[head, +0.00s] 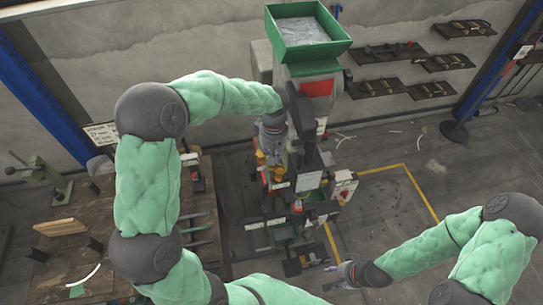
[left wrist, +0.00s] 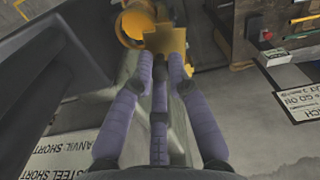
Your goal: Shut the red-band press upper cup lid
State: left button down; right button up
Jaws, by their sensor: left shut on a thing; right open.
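The press (head: 300,75) with a red band (head: 318,88) stands in the middle of the head view, a green hopper on its top. Small yellow parts show on its left side, below my left gripper (head: 268,148). In the left wrist view, an orange-yellow ring-shaped cup (left wrist: 132,28) is at the top. A flat brass-coloured tab (left wrist: 166,40), which seems to belong to its lid, lies at my left fingertips (left wrist: 160,62). The left gripper is shut on this tab. Whether the lid is raised cannot be told. My right gripper (head: 342,274) is open and empty, low and right of the press.
A wooden workbench (head: 62,258) with tools is on the left. Wall shelves (head: 388,52) hang at the back right. A dark press body (left wrist: 45,75) fills the wrist view's left side.

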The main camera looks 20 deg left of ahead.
pick_arm(q)
jog(key=m, duration=0.2)
jog(key=d+m+b, duration=0.1)
jog(key=shift+d+f+m, duration=0.1)
jog(key=shift+f+m, duration=0.05)
jog(key=shift+m, duration=0.25)
jog(key=m, duration=0.1)
jog(key=d+m+b, duration=0.1)
jog(key=m, duration=0.1)
jog(key=shift+s+m, duration=0.15)
jog(key=shift+m, duration=0.15)
jog(key=m, duration=0.2)
jog(key=d+m, duration=0.1)
jog(key=shift+s+m, duration=0.25)
jog(key=shift+m, duration=0.05)
jog(key=shift+s+d+m+b, duration=0.15)
jog(key=shift+s+m+b, duration=0.1)
jog(key=shift+m, duration=0.85)
jog(key=shift+s+d+m+b, duration=0.15)
jog(key=shift+s+m, duration=0.1)
jog(key=shift+m, duration=0.85)
jog(key=c, duration=1.2)
grip_release()
